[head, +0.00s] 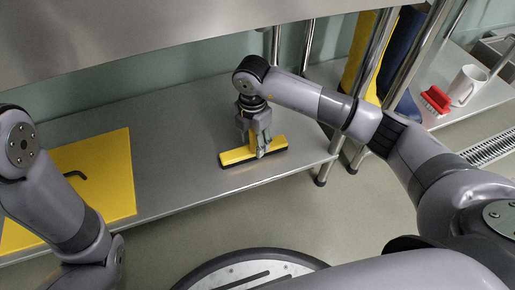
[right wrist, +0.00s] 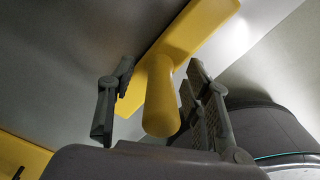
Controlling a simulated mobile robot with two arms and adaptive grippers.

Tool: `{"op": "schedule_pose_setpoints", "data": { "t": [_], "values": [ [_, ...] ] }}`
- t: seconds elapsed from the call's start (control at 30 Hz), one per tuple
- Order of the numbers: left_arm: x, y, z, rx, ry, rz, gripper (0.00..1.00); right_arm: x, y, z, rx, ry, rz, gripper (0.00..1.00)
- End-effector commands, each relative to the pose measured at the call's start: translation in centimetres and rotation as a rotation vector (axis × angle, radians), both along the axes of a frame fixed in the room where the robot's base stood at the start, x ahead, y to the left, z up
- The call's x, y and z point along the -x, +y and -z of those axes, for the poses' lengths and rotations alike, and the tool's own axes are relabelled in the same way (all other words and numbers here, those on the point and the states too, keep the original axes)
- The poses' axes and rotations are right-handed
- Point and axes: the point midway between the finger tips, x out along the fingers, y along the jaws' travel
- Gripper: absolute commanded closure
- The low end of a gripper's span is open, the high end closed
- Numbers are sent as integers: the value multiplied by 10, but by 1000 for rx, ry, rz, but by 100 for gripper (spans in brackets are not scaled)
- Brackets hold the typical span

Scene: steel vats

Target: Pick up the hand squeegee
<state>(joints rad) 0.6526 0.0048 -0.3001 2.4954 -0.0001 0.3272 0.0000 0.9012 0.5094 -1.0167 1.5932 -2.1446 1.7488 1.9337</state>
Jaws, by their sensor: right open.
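The hand squeegee (head: 238,155) has a yellow body with a dark edge strip and lies on the grey steel shelf (head: 190,120). My right gripper (head: 255,142) points down over it and hides part of it. In the right wrist view, the squeegee's rounded yellow handle (right wrist: 161,100) sticks up between the two fingers of my open right gripper (right wrist: 163,85). A gap shows on the left side of the handle; the right finger is close to it, and I cannot tell whether it touches.
A steel surface (head: 150,30) overhangs the shelf. Metal legs stand right of the squeegee. A red brush (head: 435,100) and white mug (head: 467,85) stand farther right.

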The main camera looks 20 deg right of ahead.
Motion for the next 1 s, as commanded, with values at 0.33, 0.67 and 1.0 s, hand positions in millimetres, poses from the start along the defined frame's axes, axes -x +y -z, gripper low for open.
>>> {"op": "schedule_pose_setpoints", "data": {
  "t": [0.33, 0.67, 1.0],
  "values": [
    [0, 0, 0, 0, 1, 0, 60, 0, 0, -1, 0, 0, 0, 71],
    [0, 0, 0, -1, 1, 1, 60, 0, -1, -1, 0, 0, 0, 93],
    [-1, 0, 0, -1, 1, 1, 60, -1, -1, -1, 0, 0, 0, 100]
  ]
}}
